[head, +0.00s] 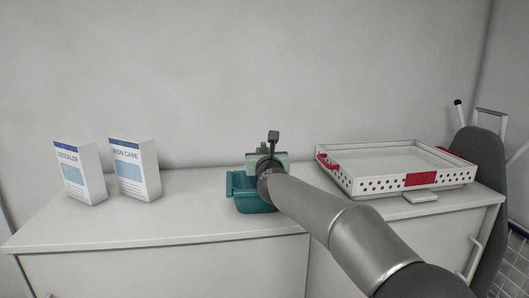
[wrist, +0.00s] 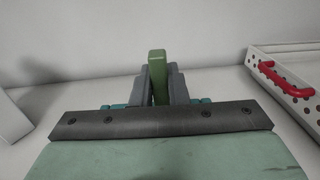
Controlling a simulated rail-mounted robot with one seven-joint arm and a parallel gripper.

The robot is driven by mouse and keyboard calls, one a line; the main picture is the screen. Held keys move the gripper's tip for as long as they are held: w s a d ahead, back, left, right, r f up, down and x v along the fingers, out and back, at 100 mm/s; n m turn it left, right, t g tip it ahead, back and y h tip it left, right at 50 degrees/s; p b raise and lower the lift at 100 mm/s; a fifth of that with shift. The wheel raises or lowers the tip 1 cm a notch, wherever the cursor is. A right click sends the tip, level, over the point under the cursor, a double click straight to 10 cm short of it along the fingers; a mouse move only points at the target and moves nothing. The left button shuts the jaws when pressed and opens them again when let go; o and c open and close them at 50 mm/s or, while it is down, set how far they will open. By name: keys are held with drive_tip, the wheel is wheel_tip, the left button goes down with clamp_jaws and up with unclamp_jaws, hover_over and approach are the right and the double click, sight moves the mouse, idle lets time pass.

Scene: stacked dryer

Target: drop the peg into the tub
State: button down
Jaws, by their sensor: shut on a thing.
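The teal tub (head: 240,190) stands on the white counter near its middle in the head view. My gripper (wrist: 159,84) is above the tub, seen mostly from behind my arm in the head view. In the wrist view its two grey fingers are shut on the green peg (wrist: 157,70), which stands upright between them. Small teal bits of the tub (wrist: 118,106) show on both sides below the fingers. The inside of the tub and the lower end of the peg are hidden.
Two white boxes (head: 80,172) (head: 135,168) stand on the left of the counter (head: 150,225). A white perforated tray with red handles (head: 395,185) sits on the right, with a small white block (head: 421,197) in front. A grey ironing board (head: 480,170) leans at the far right.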

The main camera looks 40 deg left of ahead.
drive_tip(key=shift+f+b, duration=0.3)
drive_tip(key=shift+f, duration=0.5)
drive_tip(key=c, duration=1.3)
unclamp_jaws()
drive_tip(key=shift+c, duration=0.2)
drive_tip(key=shift+d, duration=0.1)
drive_tip(key=shift+s+d+f+b, duration=0.1)
drive_tip(key=shift+s+d+b, duration=0.05)
drive_tip(key=shift+b, duration=0.15)
drive_tip(key=b+v, duration=0.8)
drive_tip(key=v, duration=0.9)
